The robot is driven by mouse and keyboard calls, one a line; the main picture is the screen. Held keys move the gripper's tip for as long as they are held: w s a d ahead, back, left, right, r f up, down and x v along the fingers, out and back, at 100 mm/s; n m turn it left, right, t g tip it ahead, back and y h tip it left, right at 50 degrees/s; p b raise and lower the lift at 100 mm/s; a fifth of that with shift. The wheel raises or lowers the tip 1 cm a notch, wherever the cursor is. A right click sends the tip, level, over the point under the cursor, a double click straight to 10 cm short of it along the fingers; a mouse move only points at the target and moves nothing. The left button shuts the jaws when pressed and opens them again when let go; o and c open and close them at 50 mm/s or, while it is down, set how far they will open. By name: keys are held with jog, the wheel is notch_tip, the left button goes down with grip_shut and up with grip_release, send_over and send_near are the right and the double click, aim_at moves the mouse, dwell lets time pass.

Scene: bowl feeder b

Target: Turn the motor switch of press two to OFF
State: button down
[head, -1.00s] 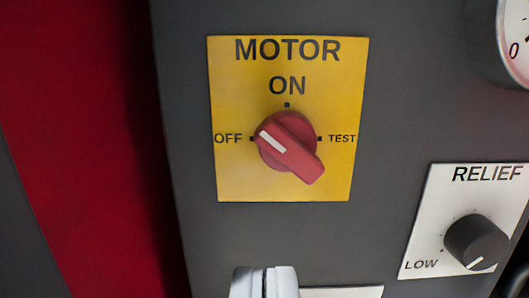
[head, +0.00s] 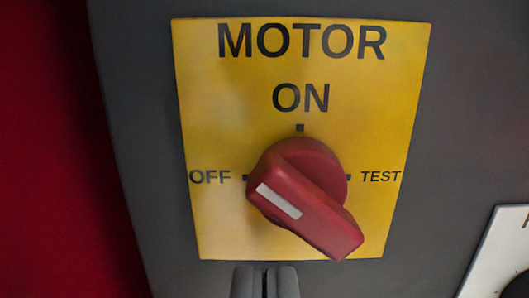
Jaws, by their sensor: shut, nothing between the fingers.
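The motor switch (head: 305,195) is a red rotary knob on a yellow plate (head: 225,100) marked MOTOR, with ON at the top, OFF at the left and TEST at the right. Its white pointer line (head: 278,201) lies on the left part of the handle, toward the OFF side. The handle slants from upper left to lower right. My gripper (head: 265,272) shows at the bottom edge, below the switch, with its two grey fingers together and nothing between them. It appears apart from the knob. No press number is readable here.
The plate sits on a dark grey panel (head: 465,110). A red surface (head: 45,150) lies to the left. Part of a white plate (head: 497,255) with a dark knob edge shows at the lower right.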

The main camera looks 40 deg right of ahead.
jog(key=shift+s+d+r, duration=0.15)
jog(key=shift+r, duration=0.4)
dwell(0.8)
jog(key=shift+s+d, duration=0.5)
jog(key=shift+d, duration=0.2)
dwell(0.5)
jog(key=shift+f, duration=0.15)
jog(key=shift+f+v, duration=0.15)
jog(key=shift+v, duration=1.35)
jog(key=shift+f+v, duration=0.15)
jog(key=shift+v, duration=1.35)
